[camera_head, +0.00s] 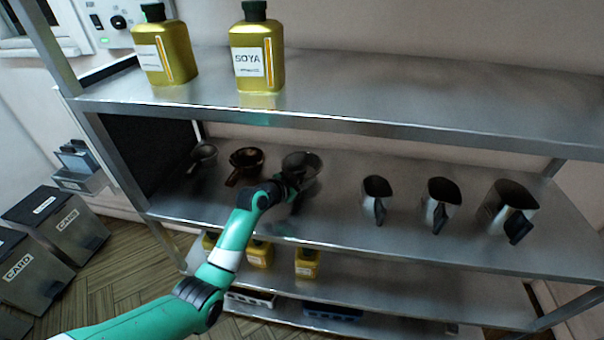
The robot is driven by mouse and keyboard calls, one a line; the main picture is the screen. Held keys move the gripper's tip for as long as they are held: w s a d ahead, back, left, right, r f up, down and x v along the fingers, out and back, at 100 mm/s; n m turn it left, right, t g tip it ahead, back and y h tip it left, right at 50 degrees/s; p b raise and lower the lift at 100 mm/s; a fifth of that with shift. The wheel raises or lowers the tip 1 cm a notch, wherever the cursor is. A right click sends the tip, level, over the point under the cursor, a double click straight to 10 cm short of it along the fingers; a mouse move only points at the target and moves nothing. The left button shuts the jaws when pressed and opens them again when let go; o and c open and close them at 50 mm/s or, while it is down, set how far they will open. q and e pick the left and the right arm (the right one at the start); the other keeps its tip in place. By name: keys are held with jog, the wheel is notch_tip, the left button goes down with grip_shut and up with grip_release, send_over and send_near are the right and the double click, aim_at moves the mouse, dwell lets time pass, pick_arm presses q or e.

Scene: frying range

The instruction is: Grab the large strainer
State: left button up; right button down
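Three dark round vessels with handles stand in a row on the middle shelf, growing in size to the right. The largest (308,161), likely the large strainer, is the rightmost one; its bowl shows behind my gripper, and its handle is mostly hidden by the gripper. The middle one (246,157) and the smallest one (204,150) sit to its left. My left gripper (293,182) is at the near side of the largest one, close to its handle. The fingers are too small and dark to tell open from shut or whether they touch. My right gripper is not in view.
Three metal jugs (376,186) with dark handles stand to the right on the metal middle shelf (340,225). Two yellow soya bottles (258,60) stand on the upper shelf (400,115), which overhangs. More yellow bottles (306,264) and trays are below. Bins (54,222) stand at left.

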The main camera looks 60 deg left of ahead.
aim_at(316, 173)
pick_arm(q)
jog(key=b+x, duration=0.1)
jog(key=x, duration=0.1)
jog(key=b+x, duration=0.1)
jog(key=x, duration=0.2)
jog(key=shift+w+r, duration=0.2)
grip_shut()
dwell(1.2)
